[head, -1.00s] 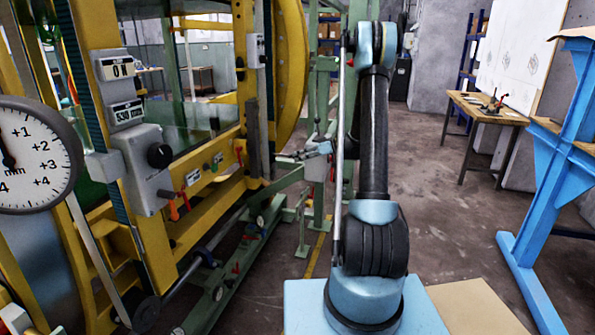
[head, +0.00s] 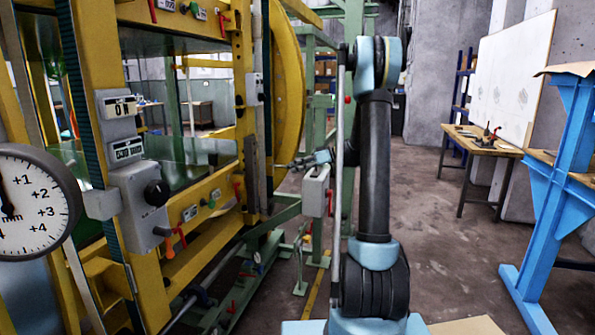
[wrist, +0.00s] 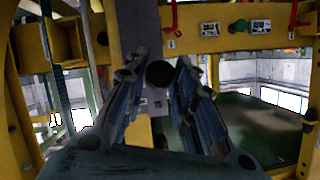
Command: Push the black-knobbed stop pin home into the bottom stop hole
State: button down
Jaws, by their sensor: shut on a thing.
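In the wrist view, the round black knob of the stop pin (wrist: 160,73) sits between the two fingers of my gripper (wrist: 160,85). The fingers are closed in on it from both sides. The pin's shaft and the bottom stop hole are hidden behind the knob, so I cannot tell how deep the pin sits. A grey upright plate (wrist: 146,20) stands behind and above the knob. In the head view, my gripper (head: 300,163) is small, beside the yellow frame's right-hand post, and the pin cannot be made out.
The yellow frame (head: 248,110) carries red handles, labels and a green button. A dial gauge (head: 30,205) and a control box (head: 140,195) stand at left. A grey box (head: 315,190) hangs below my gripper. Blue steelwork (head: 550,195) stands right; the floor between is clear.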

jog(key=shift+a, duration=0.15)
jog(key=shift+w+a, duration=0.35)
jog(key=shift+a, duration=0.5)
jog(key=shift+w+a, duration=0.3)
jog(key=shift+a, duration=0.55)
jog(key=shift+w+a, duration=0.35)
jog(key=shift+a, duration=0.5)
jog(key=shift+w+a, duration=0.5)
jog(key=shift+a, duration=0.95)
jog(key=shift+w+a, duration=0.45)
jog(key=shift+a, duration=1)
jog(key=shift+w+a, duration=0.5)
jog(key=shift+a, duration=0.95)
jog(key=c, duration=1.2)
grip_release()
jog(key=shift+c, duration=0.2)
